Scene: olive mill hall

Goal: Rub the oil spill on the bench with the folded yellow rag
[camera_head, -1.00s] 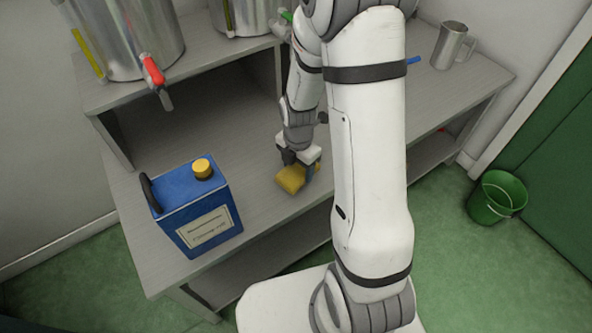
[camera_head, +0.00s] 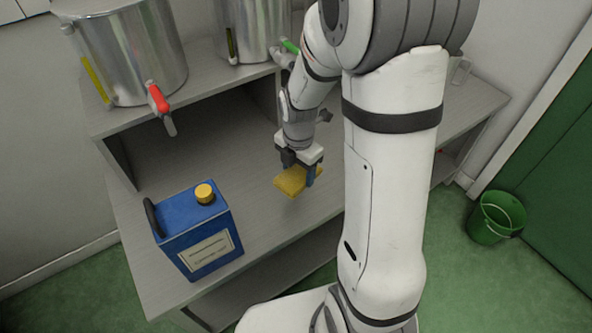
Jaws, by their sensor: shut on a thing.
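My gripper (camera_head: 299,168) is shut on the folded yellow rag (camera_head: 291,183), over the grey bench (camera_head: 262,228) near its front edge. The rag's lower side is close to the bench top, with a darker patch beneath it; I cannot tell if they touch. The oil spill is not clearly visible; my gripper, the rag or my arm may cover it.
A blue can (camera_head: 199,238) with a yellow cap stands on the bench to the left. Steel tanks with a red tap (camera_head: 157,97) and a green tap (camera_head: 289,46) stand on the raised shelf behind. A green bucket (camera_head: 497,217) is on the floor at right. Bench surface between can and rag is clear.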

